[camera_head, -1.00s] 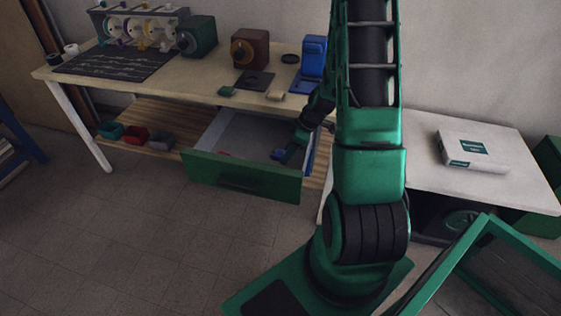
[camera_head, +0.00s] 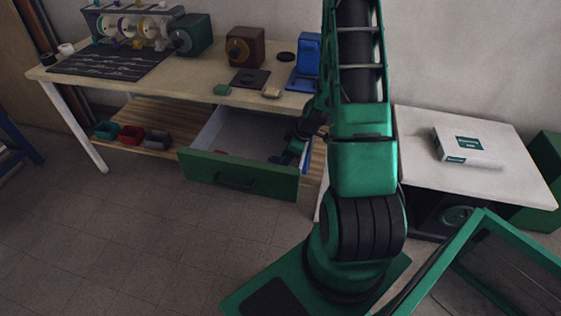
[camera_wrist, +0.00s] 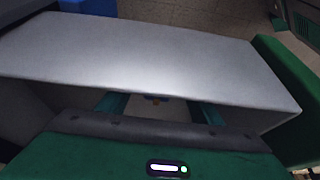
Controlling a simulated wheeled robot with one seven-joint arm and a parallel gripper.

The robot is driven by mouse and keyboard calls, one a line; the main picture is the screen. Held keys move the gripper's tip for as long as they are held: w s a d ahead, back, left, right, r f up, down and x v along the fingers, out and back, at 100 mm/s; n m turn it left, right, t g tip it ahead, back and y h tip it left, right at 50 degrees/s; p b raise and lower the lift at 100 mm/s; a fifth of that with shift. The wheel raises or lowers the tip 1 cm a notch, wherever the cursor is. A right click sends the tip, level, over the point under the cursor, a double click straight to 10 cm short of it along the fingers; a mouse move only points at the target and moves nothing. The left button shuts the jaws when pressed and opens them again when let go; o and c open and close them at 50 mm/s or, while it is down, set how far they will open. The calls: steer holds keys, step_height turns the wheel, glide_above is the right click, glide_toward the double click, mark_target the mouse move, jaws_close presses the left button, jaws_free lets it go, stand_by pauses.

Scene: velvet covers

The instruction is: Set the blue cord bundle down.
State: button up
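My gripper (camera_head: 284,157) reaches down into the open drawer (camera_head: 240,183) under the workbench. In the wrist view its two green fingers (camera_wrist: 158,108) stand well apart, and their tips are partly hidden behind a grey panel. A small blue and orange thing (camera_wrist: 155,99) shows in the gap between them, touching neither finger as far as I can see. It may be the blue cord bundle, but most of it is hidden. In the head view a small blue patch shows at the gripper; I cannot tell what it is.
A grey panel (camera_wrist: 150,55), seemingly a drawer wall, crosses the wrist view close to the fingers. A small red item lies in the drawer at left. Small bins (camera_head: 131,135) stand on the shelf. A white side table (camera_head: 415,170) stands right of my arm.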

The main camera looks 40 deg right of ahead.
steer(key=shift+r, duration=0.15)
steer(key=s+r+m+g+h, duration=0.15)
steer(key=s+r, duration=0.25)
steer(key=r, duration=0.4)
steer(key=s+a+r+m, duration=0.15)
steer(key=s+r, duration=0.25)
steer(key=r, duration=0.4)
steer(key=s+d+r+m+g, duration=0.1)
steer(key=s+r+m, duration=0.25)
steer(key=r, duration=0.35)
steer(key=s+a+r+m, duration=0.3)
steer(key=s+r, duration=0.1)
steer(key=s, duration=0.3)
steer(key=s+a+r+m+h, duration=0.1)
steer(key=s+a+r+m, duration=0.2)
steer(key=s, duration=0.4)
step_height(320, 180, up, 2)
steer(key=shift+s+m+g, duration=0.3)
steer(key=shift+m+g, duration=0.15)
steer(key=shift+m, duration=0.3)
steer(key=shift+a, duration=0.1)
steer(key=shift+w+f, duration=0.25)
steer(key=shift+w, duration=0.45)
